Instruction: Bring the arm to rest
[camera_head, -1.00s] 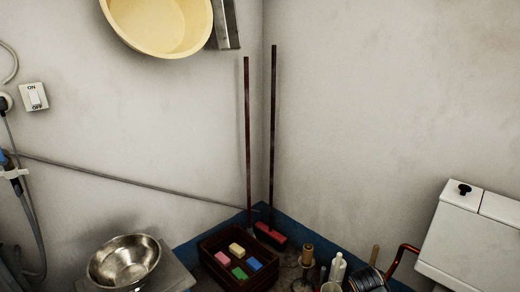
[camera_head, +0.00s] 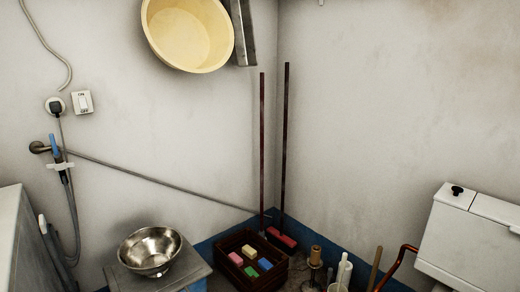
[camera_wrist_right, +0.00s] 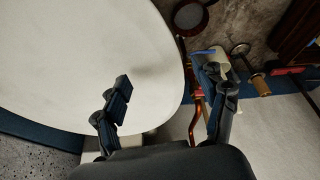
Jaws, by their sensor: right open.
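My right gripper (camera_wrist_right: 165,85) shows in the right wrist view. Its two dark fingers are spread wide apart with nothing between them. A large white rounded surface (camera_wrist_right: 85,50) lies beyond the fingers; I cannot tell how far it is from them. Neither gripper shows in the head view, and my left gripper is in no view.
In the head view, a steel bowl (camera_head: 150,250) rests on a grey slab (camera_head: 192,268). A dark crate (camera_head: 282,277) holds several coloured blocks. Two poles (camera_head: 263,150) lean in the corner. A white cistern (camera_head: 468,240) stands right; a yellow basin (camera_head: 188,30) hangs above.

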